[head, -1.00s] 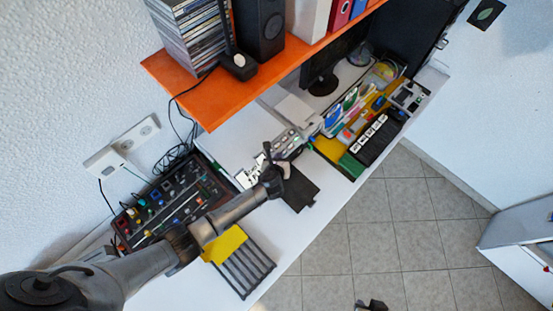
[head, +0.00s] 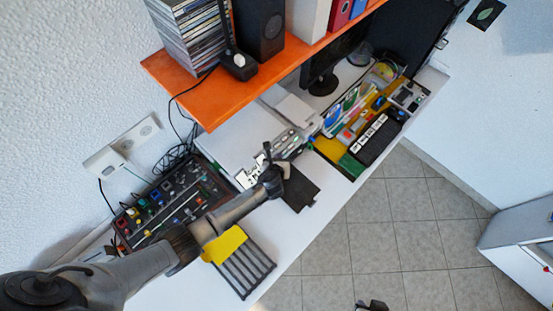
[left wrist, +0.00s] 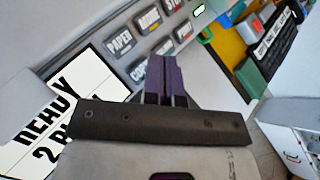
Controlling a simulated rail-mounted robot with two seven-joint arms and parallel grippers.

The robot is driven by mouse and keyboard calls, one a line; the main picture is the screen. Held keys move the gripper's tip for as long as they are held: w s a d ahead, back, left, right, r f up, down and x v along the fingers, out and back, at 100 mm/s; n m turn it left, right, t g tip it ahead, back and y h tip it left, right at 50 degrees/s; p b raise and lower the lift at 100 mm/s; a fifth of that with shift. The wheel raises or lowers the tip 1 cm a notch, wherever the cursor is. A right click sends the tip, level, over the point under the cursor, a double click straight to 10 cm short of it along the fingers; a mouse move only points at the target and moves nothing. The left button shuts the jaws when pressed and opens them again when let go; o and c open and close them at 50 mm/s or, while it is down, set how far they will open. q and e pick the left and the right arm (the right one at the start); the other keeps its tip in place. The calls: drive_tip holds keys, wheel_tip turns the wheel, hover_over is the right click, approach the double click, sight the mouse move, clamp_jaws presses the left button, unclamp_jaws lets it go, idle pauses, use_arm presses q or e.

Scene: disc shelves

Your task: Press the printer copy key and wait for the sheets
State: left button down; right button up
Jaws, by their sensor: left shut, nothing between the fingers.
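The printer (head: 222,136) is a pale box below the orange shelf, with grey label keys (head: 291,140) and a white display (head: 249,174) along its front. In the left wrist view the display (left wrist: 58,118) reads "READY" and a line starting with "2". My left gripper (left wrist: 168,75) is shut and empty, its dark fingertips over the key panel. The copy key (left wrist: 140,74) lies just left of the fingertips and is partly hidden; whether they touch the panel I cannot tell. In the head view the left gripper (head: 286,168) is small. A dark flat tray (head: 301,191) beside it looks bare.
A dark knob panel (head: 170,205) and a ribbed rack (head: 246,268) with a yellow part lie near my left arm. The orange shelf (head: 190,93) overhangs the printer. Stationery trays (head: 352,166) and a black label block (head: 376,140) stand at right.

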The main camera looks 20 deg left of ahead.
use_arm(q)
drive_tip(key=shift+f, duration=0.1)
drive_tip(key=shift+a+f, duration=0.2)
drive_tip(key=shift+f, duration=0.05)
idle(0.4)
drive_tip(key=shift+w+a+f+b, duration=0.15)
drive_tip(key=shift+a+f+b, duration=0.05)
drive_tip(key=shift+f+b, duration=0.2)
idle(0.5)
drive_tip(key=shift+d+r, duration=0.1)
drive_tip(key=shift+r, duration=0.05)
drive_tip(key=shift+d+r+p, duration=0.15)
drive_tip(key=shift+r+p, duration=0.2)
drive_tip(key=shift+p, duration=0.35)
drive_tip(key=shift+s+d+r+p, duration=0.2)
drive_tip(key=shift+r+p, duration=0.05)
drive_tip(key=shift+p, duration=0.05)
